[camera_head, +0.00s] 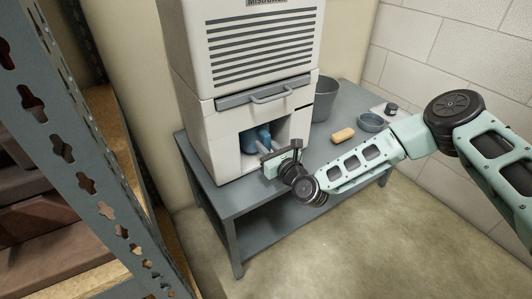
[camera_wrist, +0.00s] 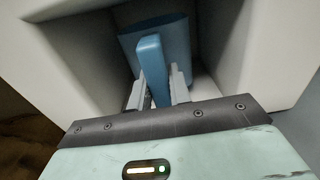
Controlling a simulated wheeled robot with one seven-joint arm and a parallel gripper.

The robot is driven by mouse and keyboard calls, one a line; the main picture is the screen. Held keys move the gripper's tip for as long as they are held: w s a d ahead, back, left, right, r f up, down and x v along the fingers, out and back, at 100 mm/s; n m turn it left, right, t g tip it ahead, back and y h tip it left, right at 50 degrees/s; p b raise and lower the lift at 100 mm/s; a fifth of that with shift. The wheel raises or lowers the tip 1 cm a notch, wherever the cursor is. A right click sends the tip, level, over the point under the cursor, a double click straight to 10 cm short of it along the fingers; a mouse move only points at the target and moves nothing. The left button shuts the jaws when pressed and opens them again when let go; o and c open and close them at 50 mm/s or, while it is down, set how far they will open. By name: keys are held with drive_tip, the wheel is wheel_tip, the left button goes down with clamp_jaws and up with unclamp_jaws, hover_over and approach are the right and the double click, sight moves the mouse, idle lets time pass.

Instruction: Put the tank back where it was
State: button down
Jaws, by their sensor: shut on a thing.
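The blue tank (camera_head: 257,136) is inside the lower opening of the white machine (camera_head: 222,132). In the wrist view the tank (camera_wrist: 175,35) has an upright blue handle (camera_wrist: 152,68) facing me. My gripper (camera_wrist: 156,88) is shut on this handle, with one grey finger on each side. In the head view my gripper (camera_head: 268,157) reaches into the front of the opening. The tank's base and back are hidden by the machine walls and my gripper, so I cannot tell how deep it sits.
The machine stands on a grey table (camera_head: 233,200) with a lower shelf. A grey bucket (camera_head: 323,99), a yellow sponge (camera_head: 343,135), a blue-grey bowl (camera_head: 372,122) and a small dark-topped item (camera_head: 391,109) are to the right. A metal rack (camera_head: 95,170) stands at left.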

drive_tip(key=shift+f, duration=0.9)
drive_tip(key=c, duration=1.3)
unclamp_jaws()
drive_tip(key=shift+f, duration=0.15)
